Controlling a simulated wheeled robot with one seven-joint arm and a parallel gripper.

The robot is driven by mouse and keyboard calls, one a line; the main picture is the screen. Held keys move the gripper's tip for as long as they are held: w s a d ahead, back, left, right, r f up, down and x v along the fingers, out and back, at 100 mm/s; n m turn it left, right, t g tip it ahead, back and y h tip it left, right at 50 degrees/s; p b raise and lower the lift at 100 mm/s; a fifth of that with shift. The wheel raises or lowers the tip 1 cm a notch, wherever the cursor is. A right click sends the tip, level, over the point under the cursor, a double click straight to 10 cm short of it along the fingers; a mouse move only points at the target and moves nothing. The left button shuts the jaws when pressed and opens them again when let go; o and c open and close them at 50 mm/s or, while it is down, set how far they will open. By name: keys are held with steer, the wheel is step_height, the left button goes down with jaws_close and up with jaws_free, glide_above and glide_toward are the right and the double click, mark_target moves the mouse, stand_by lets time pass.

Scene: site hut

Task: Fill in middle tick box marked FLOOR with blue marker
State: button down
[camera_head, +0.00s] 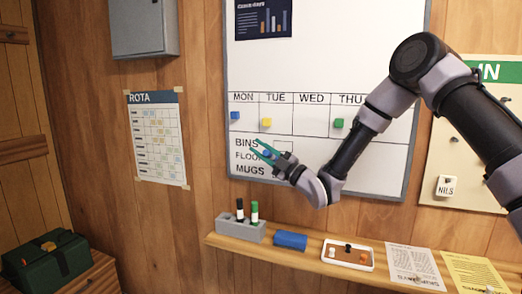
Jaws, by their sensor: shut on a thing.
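The whiteboard (300,55) hangs on the wooden wall, with a list at its lower left reading BINS, FLOOR and MUGS. The FLOOR line (246,156) is the middle one, and its last letters run up to my gripper. My gripper (256,147) is in front of the board at the right of this list, with teal fingers pointing up and left. It is shut on the blue marker (266,153), of which only a small blue part shows between the fingers. The FLOOR tick box is hidden behind my gripper. I cannot tell whether the marker touches the board.
A ledge (310,264) below holds a grey holder (238,230) with a black and a green marker, a blue eraser block (290,240) and a white tray (330,258). Coloured magnets sit under MON, TUE and THU. A rota sheet (157,140) hangs left of the board.

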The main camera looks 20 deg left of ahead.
steer(key=s, duration=0.7)
steer(key=shift+a, duration=0.3)
stand_by(0.4)
